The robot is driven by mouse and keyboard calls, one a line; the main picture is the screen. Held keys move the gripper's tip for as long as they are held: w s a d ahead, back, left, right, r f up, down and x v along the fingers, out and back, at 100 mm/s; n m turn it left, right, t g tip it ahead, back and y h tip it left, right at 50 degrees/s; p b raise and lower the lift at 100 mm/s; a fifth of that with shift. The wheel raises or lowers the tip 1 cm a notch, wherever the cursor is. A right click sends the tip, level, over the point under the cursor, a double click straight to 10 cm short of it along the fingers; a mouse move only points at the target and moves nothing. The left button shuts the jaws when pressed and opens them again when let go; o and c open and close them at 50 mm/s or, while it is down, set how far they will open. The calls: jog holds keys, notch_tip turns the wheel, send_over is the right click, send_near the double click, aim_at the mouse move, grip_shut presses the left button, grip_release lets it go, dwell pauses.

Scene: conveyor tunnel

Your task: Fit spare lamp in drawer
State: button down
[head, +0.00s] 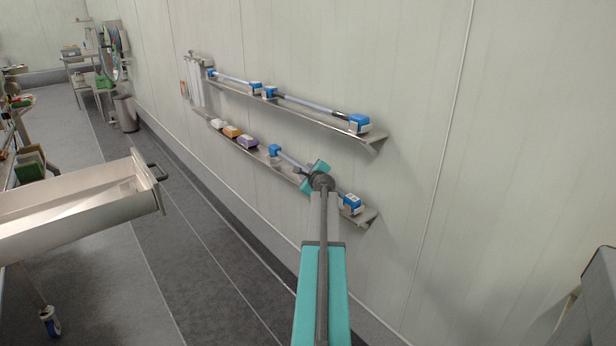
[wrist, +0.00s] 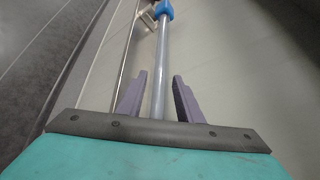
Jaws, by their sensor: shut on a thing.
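A tube lamp with blue end caps (head: 291,158) lies along the lower wall shelf. My gripper (head: 320,180) is at the middle of this tube and shut on it. In the wrist view the grey tube (wrist: 162,55) runs between the two purple-grey fingers of my gripper (wrist: 162,85), with one blue cap at the far end. My gripper hides part of the tube in the head view. An open metal drawer (head: 85,222) with a dark handle sticks out at the left, apart from the lamp. The part of its inside that I see looks empty.
The upper shelf (head: 310,112) holds two more tubes with blue caps. White, orange and purple boxes (head: 248,142) stand on the lower shelf (head: 262,156), left of the lamp. A bin (head: 126,112) stands far back by the wall. The floor between drawer and wall is clear.

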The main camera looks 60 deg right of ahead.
jog(key=shift+s+a+f, duration=0.1)
jog(key=shift+f, duration=0.65)
jog(key=c, duration=1.6)
grip_release()
jog(key=shift+f, duration=0.1)
jog(key=shift+o, duration=0.3)
jog(key=shift+f, duration=0.15)
jog(key=shift+r, duration=0.25)
jog(key=shift+r, duration=0.1)
jog(key=shift+s+a+r, duration=0.1)
jog(key=shift+s, duration=0.05)
jog(key=v, duration=1.1)
jog(key=shift+s+a+r, duration=0.1)
jog(key=shift+s, duration=0.05)
